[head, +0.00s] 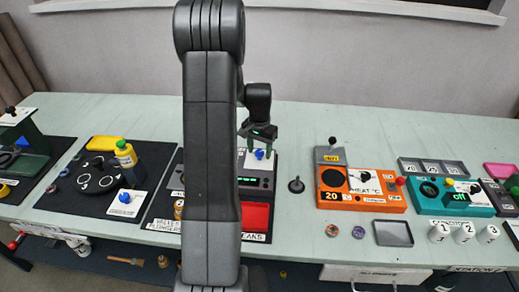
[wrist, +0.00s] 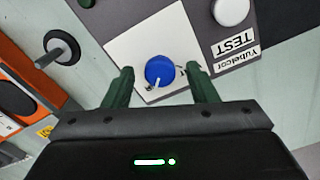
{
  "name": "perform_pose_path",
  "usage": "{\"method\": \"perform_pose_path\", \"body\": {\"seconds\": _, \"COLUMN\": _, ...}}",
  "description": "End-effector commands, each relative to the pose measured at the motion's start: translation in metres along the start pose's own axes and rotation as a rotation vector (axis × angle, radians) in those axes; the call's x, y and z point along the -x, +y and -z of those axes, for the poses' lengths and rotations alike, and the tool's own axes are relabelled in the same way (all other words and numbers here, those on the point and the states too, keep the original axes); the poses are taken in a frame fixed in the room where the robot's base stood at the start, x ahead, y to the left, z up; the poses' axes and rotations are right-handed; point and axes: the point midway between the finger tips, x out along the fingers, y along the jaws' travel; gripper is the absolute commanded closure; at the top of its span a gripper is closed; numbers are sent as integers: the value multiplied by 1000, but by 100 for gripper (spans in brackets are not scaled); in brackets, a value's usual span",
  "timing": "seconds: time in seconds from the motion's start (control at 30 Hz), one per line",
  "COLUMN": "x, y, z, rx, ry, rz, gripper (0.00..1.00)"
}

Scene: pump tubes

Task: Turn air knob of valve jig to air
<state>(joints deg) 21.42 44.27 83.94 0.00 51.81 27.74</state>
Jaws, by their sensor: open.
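A blue knob (wrist: 160,71) with a white pointer line sits on a square white plate (wrist: 137,47) in the wrist view. The pointer aims toward the lower side of that picture; the small lettering around the knob is too blurred to read. In the head view the blue knob (head: 260,154) stands on its white plate (head: 252,164), right of my arm. My gripper (head: 258,138) is open just above it. In the wrist view my gripper (wrist: 162,82) has its two green fingers apart, one on each side of the knob, not closed on it.
A second blue knob (head: 124,197) on a white plate lies left of my arm. A plate marked "TEST" (wrist: 236,42) and a white round button (wrist: 230,11) are close by. A black upright peg (head: 296,185) and an orange heater box (head: 361,190) stand to the right.

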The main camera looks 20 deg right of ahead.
Motion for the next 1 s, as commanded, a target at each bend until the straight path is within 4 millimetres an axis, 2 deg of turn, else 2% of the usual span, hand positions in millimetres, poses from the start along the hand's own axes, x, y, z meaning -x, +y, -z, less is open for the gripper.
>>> {"method": "perform_pose_path", "body": {"seconds": 0.17, "x": 23, "y": -1, "z": 1, "rx": 0, "ry": 5, "rz": 3, "gripper": 48}}
{"method": "perform_pose_path", "body": {"seconds": 0.4, "x": 78, "y": 0, "z": 1, "rx": 0, "ry": 5, "rz": 3, "gripper": 48}}
{"method": "perform_pose_path", "body": {"seconds": 0.6, "x": 116, "y": 0, "z": 1, "rx": 0, "ry": 4, "rz": 2, "gripper": 48}}
{"method": "perform_pose_path", "body": {"seconds": 0.8, "x": 134, "y": 0, "z": 0, "rx": 0, "ry": 2, "rz": 1, "gripper": 48}}
{"method": "perform_pose_path", "body": {"seconds": 1.0, "x": 137, "y": 0, "z": 0, "rx": 0, "ry": 0, "rz": 0, "gripper": 48}}
